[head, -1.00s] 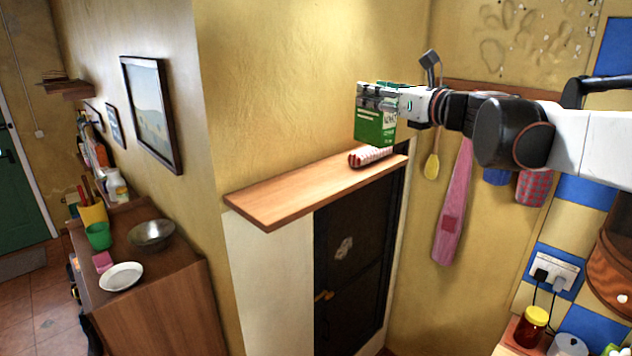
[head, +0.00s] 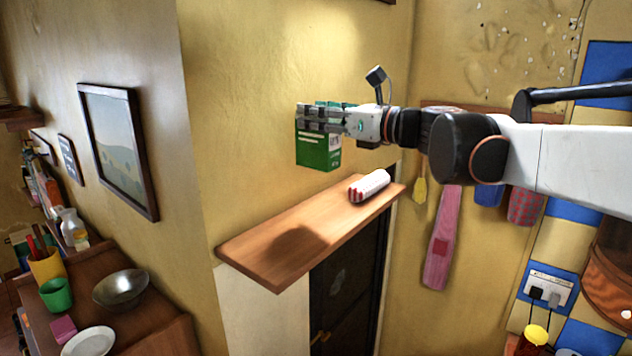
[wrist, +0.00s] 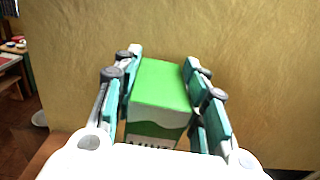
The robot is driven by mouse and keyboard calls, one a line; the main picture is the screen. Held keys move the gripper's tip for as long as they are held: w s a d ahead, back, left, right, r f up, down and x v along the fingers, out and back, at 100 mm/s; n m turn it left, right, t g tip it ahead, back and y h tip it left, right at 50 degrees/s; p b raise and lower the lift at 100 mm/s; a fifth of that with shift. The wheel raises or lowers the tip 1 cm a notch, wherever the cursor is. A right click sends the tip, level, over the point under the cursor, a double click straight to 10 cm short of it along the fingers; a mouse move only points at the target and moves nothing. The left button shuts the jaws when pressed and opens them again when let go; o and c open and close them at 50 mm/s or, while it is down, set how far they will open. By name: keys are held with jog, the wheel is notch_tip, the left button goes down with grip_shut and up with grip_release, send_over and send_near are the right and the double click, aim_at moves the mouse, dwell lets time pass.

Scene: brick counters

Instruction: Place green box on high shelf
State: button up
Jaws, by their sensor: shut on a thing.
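The green box (head: 318,151) is upright, held in my gripper (head: 322,118), whose fingers close on its upper part. In the head view it hangs above the wooden high shelf (head: 265,248), with a gap beneath it and a dark shadow on the shelf's left half. In the wrist view the green box (wrist: 160,90) sits between both fingers of my gripper (wrist: 163,85), its top facing the camera. Its lower part is hidden there.
A red-and-white striped item (head: 370,186) lies near the right end of the shelf. The left half of the shelf is bare. The yellow wall (head: 260,70) rises behind the shelf. A counter with a metal bowl (head: 121,288) stands lower left.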

notch_tip(320, 180, down, 14)
jog(key=p, duration=0.1)
jog(key=shift+r+p, duration=0.25)
jog(key=shift+p, duration=0.05)
jog(key=shift+f, duration=0.1)
jog(key=o, duration=1.2)
jog(key=b+v, duration=0.2)
jog(key=v, duration=1)
